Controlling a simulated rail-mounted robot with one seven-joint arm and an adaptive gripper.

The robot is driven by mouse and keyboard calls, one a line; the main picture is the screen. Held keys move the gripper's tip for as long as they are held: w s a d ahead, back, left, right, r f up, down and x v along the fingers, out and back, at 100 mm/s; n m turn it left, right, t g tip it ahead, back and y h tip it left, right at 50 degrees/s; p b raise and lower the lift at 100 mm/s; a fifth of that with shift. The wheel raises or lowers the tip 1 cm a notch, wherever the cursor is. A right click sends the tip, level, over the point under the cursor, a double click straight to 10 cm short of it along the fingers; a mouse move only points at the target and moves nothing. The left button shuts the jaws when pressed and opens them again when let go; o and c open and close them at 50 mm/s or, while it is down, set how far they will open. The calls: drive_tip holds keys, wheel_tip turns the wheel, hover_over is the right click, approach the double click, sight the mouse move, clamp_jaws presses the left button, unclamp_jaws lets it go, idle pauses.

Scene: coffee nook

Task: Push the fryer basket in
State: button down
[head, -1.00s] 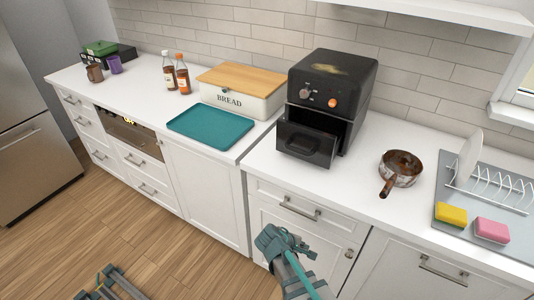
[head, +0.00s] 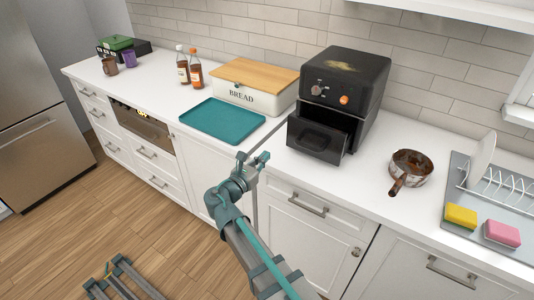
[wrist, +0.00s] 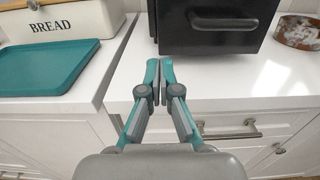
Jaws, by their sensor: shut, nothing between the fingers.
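The black air fryer (head: 350,84) stands on the counter against the tiled wall. Its fryer basket (head: 318,140) is pulled partway out at the front, with a dark opening above it. The basket front and its handle (wrist: 224,23) show at the top of the wrist view. My gripper (head: 257,158) is in front of the counter edge, to the left of the basket and apart from it. In the wrist view my gripper (wrist: 153,82) has its two fingers together with nothing between them.
A teal tray (head: 222,121) and a bread box (head: 246,98) are left of the fryer. A rusty saucepan (head: 410,168) is to its right, then a dish rack (head: 500,187) with sponges. Bare counter lies between fryer and saucepan.

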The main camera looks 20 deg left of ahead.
drive_tip(key=w+p, duration=0.1)
drive_tip(key=w, duration=0.3)
drive_tip(key=w+d+p, duration=0.1)
drive_tip(key=w, duration=0.3)
drive_tip(key=w+d+p, duration=0.1)
drive_tip(key=w+p, duration=0.1)
drive_tip(key=w, duration=0.2)
drive_tip(key=shift+w, duration=0.15)
